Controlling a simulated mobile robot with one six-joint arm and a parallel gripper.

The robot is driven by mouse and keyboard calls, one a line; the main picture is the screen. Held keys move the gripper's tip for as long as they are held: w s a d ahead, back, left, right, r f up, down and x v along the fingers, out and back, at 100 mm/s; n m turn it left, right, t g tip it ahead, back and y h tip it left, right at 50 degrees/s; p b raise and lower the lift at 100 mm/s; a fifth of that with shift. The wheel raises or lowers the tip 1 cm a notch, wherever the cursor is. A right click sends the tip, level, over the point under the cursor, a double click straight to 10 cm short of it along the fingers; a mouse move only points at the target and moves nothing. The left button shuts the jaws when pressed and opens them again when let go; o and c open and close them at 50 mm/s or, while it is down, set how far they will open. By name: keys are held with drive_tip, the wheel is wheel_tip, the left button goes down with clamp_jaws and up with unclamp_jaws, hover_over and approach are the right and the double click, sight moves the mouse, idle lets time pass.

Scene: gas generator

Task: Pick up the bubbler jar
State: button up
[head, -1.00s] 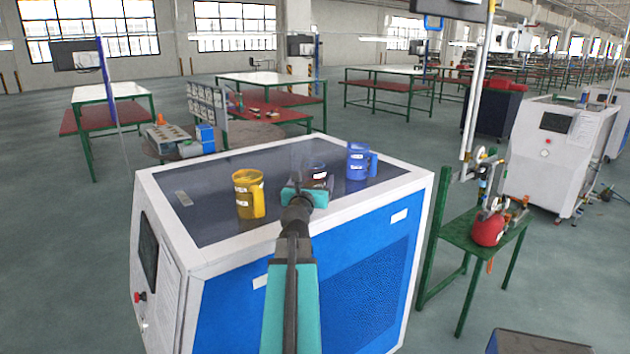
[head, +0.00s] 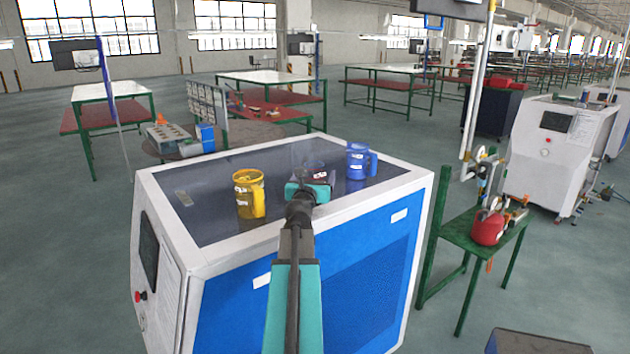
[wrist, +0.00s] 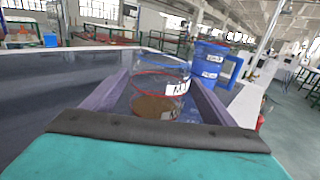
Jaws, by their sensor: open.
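A clear jar (wrist: 160,90) with a blue and a red ring, a white label and brown content stands upright between the two fingers of my gripper in the wrist view; I take it as the bubbler jar. My gripper (wrist: 160,84) is open, a finger on each side of the jar, with no clear contact. In the head view the jar (head: 315,170) is partly hidden behind my gripper (head: 311,180). A yellow mug-like jar (head: 248,194) stands to its left and a blue one (head: 358,161) to its right. The blue one also shows in the wrist view (wrist: 208,66).
The jars stand on the dark top (head: 215,190) of a white and blue cabinet with a pale raised rim. A green table (head: 480,237) with a red object (head: 488,228) is at the right. Other tables stand further back.

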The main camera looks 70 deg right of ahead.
drive_tip(key=shift+w+d, duration=0.15)
drive_tip(key=shift+d, duration=0.7)
drive_tip(key=shift+w+d, duration=0.15)
drive_tip(key=shift+d, duration=0.7)
drive_tip(key=shift+c, duration=0.4)
drive_tip(key=c, duration=1.3)
drive_tip(key=shift+r+p, duration=0.2)
drive_tip(key=shift+p, duration=0.2)
